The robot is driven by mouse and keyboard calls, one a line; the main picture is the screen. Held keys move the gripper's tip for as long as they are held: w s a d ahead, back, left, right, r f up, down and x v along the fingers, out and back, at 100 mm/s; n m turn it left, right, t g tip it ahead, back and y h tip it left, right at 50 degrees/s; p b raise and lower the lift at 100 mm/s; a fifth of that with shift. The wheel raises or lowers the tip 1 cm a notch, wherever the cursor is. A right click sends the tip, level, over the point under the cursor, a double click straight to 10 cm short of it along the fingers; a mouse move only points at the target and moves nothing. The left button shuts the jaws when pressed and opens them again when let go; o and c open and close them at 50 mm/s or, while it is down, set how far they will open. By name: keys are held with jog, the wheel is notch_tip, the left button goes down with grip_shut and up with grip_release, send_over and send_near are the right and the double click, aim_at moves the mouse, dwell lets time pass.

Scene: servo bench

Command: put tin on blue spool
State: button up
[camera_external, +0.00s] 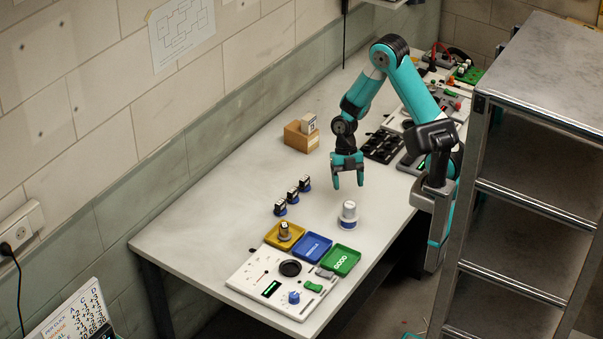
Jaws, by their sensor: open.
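A small pale grey cylinder, which looks like the tin (349,207), sits upright on top of a wider white round piece with a blue band, which looks like the blue spool (347,223). The two stand on the bench just behind the green tray, touching each other. They are small here, so I cannot tell their exact seating. My gripper (348,181) points down with its fingers apart and nothing between them. In the picture it is just above the stack, with a gap between.
Yellow (271,238), blue (301,252) and green (327,265) trays adjoin a white control panel (252,273); the yellow one holds a small brass-coloured piece (285,232). Several small dark-and-blue parts (293,195) stand left. A cardboard box (296,139) and black tray (382,148) are behind.

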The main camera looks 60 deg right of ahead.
jog(key=s+a+r+m+t, duration=0.1)
jog(key=s+a+r+m, duration=0.2)
jog(key=r+m, duration=0.3)
jog(key=s+a+r+m+t, duration=0.1)
jog(key=s+a+r+m, duration=0.2)
jog(key=s+r+m, duration=0.2)
jog(key=s+a+r+m+t+y, duration=0.1)
jog(key=s+a+r+m, duration=0.2)
jog(key=r+m, duration=0.4)
jog(key=shift+s+m, duration=0.65)
jog(key=shift+m, duration=0.35)
